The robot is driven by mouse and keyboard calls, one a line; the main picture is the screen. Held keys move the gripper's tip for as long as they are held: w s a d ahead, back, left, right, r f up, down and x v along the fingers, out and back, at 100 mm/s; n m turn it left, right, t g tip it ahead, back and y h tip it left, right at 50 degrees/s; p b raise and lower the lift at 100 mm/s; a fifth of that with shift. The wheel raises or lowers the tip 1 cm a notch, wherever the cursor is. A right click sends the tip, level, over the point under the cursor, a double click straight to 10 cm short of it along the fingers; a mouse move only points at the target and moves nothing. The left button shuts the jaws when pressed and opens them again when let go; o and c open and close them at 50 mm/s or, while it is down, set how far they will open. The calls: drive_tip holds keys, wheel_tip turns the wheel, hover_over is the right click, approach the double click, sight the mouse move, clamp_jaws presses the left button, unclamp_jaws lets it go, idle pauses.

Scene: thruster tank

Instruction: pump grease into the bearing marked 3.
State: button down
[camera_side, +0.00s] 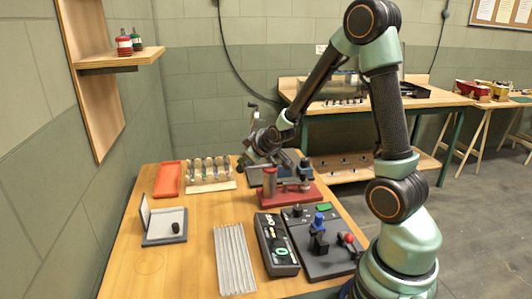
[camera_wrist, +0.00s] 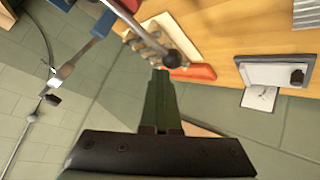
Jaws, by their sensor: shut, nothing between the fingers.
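A wooden board (camera_side: 210,184) carries a row of several small upright pieces with pale rounded tops near the back left of the table; they may be the bearings. It also shows in the wrist view (camera_wrist: 183,37). No number can be read, so I cannot tell which is marked 3. My gripper (camera_side: 250,158) is over the back of the table, right of the board. In the wrist view its dark green fingers (camera_wrist: 160,75) are together and hold nothing. A grey rod with a dark round knob (camera_wrist: 172,58) crosses just beyond the fingertips. I cannot identify a grease pump for certain.
A red base with posts (camera_side: 290,196) stands under my arm. An orange tray (camera_side: 167,179) lies left of the board. An open case (camera_side: 164,226), ribbed strip (camera_side: 234,260), black box (camera_side: 275,245) and joystick panel (camera_side: 325,262) fill the front. Bare wood shows at front left.

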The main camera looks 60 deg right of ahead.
drive_tip(key=shift+w+a+f, duration=0.1)
drive_tip(key=shift+a+f, duration=0.05)
drive_tip(key=shift+f, duration=0.45)
idle(1.0)
drive_tip(key=shift+s+d+r, duration=0.2)
drive_tip(key=shift+r, duration=0.7)
drive_tip(key=shift+s+d+r, duration=0.15)
drive_tip(key=shift+d+r, duration=0.05)
drive_tip(key=shift+r, duration=0.7)
drive_tip(key=shift+s+d+r, duration=0.2)
drive_tip(key=shift+r, duration=0.7)
drive_tip(key=r, duration=0.3)
drive_tip(key=d+r, duration=0.1)
drive_tip(key=r, duration=0.1)
drive_tip(key=shift+s, duration=0.4)
drive_tip(key=shift+f, duration=0.1)
